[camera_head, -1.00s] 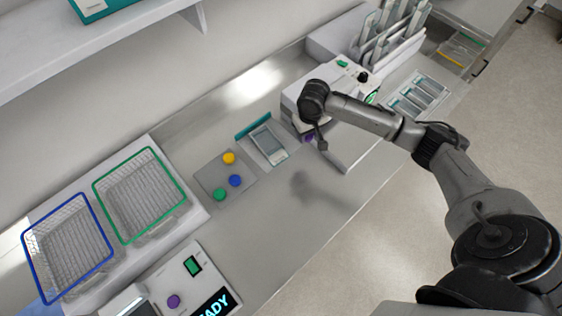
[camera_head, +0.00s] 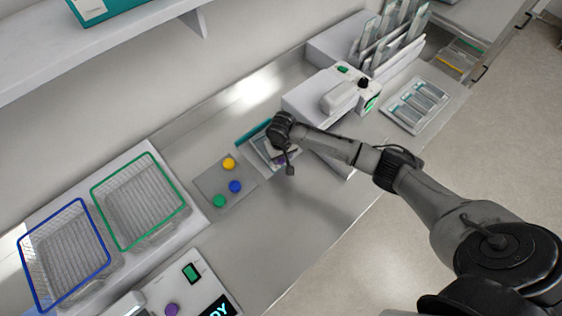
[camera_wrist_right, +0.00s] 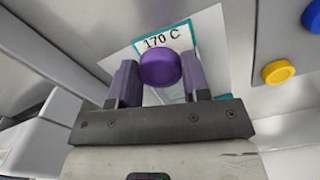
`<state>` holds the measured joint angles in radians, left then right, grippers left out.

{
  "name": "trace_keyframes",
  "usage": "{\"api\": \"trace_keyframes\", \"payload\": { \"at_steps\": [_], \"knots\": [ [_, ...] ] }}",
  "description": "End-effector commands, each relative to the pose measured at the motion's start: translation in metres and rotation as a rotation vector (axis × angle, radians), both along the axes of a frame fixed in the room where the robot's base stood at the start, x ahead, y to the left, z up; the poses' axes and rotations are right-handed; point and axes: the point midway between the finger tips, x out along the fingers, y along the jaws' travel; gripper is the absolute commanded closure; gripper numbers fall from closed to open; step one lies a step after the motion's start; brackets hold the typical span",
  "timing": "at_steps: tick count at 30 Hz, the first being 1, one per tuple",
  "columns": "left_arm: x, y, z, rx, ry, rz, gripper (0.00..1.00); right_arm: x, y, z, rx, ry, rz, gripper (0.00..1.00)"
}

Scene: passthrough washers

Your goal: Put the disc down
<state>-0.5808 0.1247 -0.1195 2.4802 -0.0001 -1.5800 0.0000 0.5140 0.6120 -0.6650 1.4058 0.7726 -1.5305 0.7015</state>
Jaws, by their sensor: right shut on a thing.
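A purple disc (camera_wrist_right: 160,68) sits between the two fingers of my right gripper (camera_wrist_right: 160,82), which is shut on it in the right wrist view. In the head view my right gripper (camera_head: 279,158) hangs over the teal-edged plate (camera_head: 262,153) and hides much of it. In the wrist view, a card marked "170 C" (camera_wrist_right: 163,38) lies beyond the disc. Whether the disc touches the surface below is unclear. My left gripper is not in view.
A grey mat (camera_head: 207,180) left of the gripper carries yellow (camera_head: 229,164), blue (camera_head: 235,187) and green (camera_head: 219,201) discs. A white device (camera_head: 310,97) stands to the right. Green-rimmed (camera_head: 139,205) and blue-rimmed (camera_head: 66,255) baskets stand at left.

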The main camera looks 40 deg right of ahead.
Motion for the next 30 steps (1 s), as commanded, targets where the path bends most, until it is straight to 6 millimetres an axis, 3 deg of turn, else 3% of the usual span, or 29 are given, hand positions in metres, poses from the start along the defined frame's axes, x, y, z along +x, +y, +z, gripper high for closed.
{"api": "trace_keyframes", "payload": {
  "at_steps": [12, 27, 28, 30],
  "knots": [
    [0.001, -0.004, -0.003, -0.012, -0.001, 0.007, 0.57, 0.001, 0.002, -0.038, -0.002, 0.002, 0.001, 0.79],
    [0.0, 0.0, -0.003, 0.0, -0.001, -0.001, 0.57, 0.0, 0.001, -0.045, -0.002, 0.001, 0.0, 0.79],
    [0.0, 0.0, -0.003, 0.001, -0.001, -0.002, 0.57, 0.001, 0.001, -0.045, -0.002, 0.001, 0.0, 0.55],
    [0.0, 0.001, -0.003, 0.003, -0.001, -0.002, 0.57, 0.001, 0.001, -0.044, -0.002, 0.001, 0.0, 0.48]
  ]
}}
